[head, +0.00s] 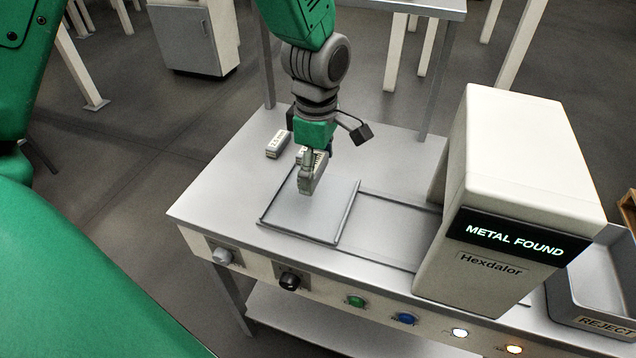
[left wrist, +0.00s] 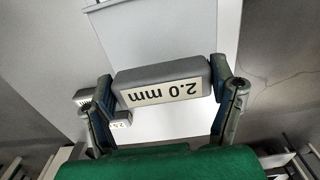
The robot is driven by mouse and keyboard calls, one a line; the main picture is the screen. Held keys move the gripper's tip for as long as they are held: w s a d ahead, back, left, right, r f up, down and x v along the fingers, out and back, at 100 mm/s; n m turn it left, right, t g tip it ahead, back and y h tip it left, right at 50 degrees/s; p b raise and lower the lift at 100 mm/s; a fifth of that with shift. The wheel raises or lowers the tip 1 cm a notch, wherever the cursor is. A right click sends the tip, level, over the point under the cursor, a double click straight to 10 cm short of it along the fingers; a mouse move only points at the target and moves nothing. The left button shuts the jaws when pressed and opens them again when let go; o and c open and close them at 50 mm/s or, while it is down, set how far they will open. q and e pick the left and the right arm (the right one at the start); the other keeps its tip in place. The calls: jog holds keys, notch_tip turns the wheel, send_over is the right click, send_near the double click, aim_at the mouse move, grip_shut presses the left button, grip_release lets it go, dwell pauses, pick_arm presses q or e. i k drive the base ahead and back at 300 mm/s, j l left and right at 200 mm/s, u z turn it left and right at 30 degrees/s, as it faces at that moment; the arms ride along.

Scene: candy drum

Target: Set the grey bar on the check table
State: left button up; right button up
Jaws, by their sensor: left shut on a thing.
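My left gripper (head: 313,172) is shut on a grey bar (left wrist: 168,72), gripping it between its two fingers. In the left wrist view the bar carries a pale label reading "2.0 mm", upside down. In the head view the held bar is over the left part of the pale table (head: 212,212), at the back of a shallow tray-like plate (head: 300,212). I cannot tell whether the bar touches the surface. My right gripper is not in view.
A labelled block (head: 276,146) lies on the table left of my gripper; another is partly hidden behind it. A white machine (head: 520,160) reading "METAL FOUND" stands at right, beside a grey REJECT bin (head: 592,322). Buttons line the front. The table's left front is clear.

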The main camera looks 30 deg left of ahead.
aim_at(232, 184)
jog(key=k+j+z, duration=0.15)
jog(key=j, duration=0.25)
jog(key=k+j+z, duration=0.15)
jog(key=j, duration=0.3)
jog(key=k+j+z, duration=0.15)
jog(key=j, duration=0.25)
jog(key=k+j+z, duration=0.15)
jog(key=j, duration=0.25)
